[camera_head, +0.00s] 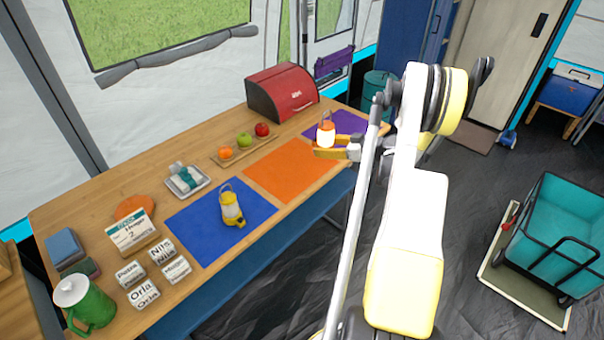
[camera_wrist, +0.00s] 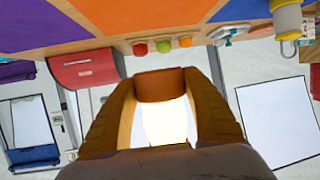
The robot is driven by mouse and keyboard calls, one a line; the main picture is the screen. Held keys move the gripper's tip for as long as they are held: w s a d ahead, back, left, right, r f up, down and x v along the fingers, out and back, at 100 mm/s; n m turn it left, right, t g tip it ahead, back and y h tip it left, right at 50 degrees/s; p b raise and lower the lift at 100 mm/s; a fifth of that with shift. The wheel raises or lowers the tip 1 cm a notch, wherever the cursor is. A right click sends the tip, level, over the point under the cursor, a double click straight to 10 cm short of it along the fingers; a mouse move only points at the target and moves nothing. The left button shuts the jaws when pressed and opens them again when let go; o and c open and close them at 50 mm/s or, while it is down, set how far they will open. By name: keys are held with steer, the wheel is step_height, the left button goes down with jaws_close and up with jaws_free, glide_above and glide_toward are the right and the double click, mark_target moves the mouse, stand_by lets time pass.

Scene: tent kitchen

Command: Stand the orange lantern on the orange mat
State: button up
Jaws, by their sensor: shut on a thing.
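The orange lantern (camera_head: 326,133), with a glowing body and a top handle, is upright in my gripper (camera_head: 323,149) in the head view. The gripper is shut on it, with a finger on each side of its body. The wrist view shows the bright lantern (camera_wrist: 165,122) between both fingers. The lantern appears over the table near the front of the purple mat (camera_head: 351,123); its exact height is hard to tell. The orange mat (camera_head: 287,170) lies bare to the left of the gripper, between the purple and blue mats. The fingers hide the lantern's base.
A yellow lantern (camera_head: 231,208) stands on the blue mat (camera_head: 190,225). A red bread box (camera_head: 283,92) and a board with fruit (camera_head: 244,151) line the back. Name blocks, a calendar and a green jug (camera_head: 88,303) fill the left end.

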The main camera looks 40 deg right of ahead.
step_height(320, 180, down, 4)
steer(key=w+b, duration=0.1)
steer(key=b, duration=0.4)
glide_above(296, 170)
step_height(296, 170, down, 6)
steer(key=shift+d+f, duration=0.1)
steer(key=shift+f, duration=0.05)
steer(key=shift+f+b, duration=1.25)
steer(key=shift+f, duration=0.7)
steer(key=shift+f, duration=0.2)
steer(key=o, duration=1.4)
steer(key=shift+c, duration=0.2)
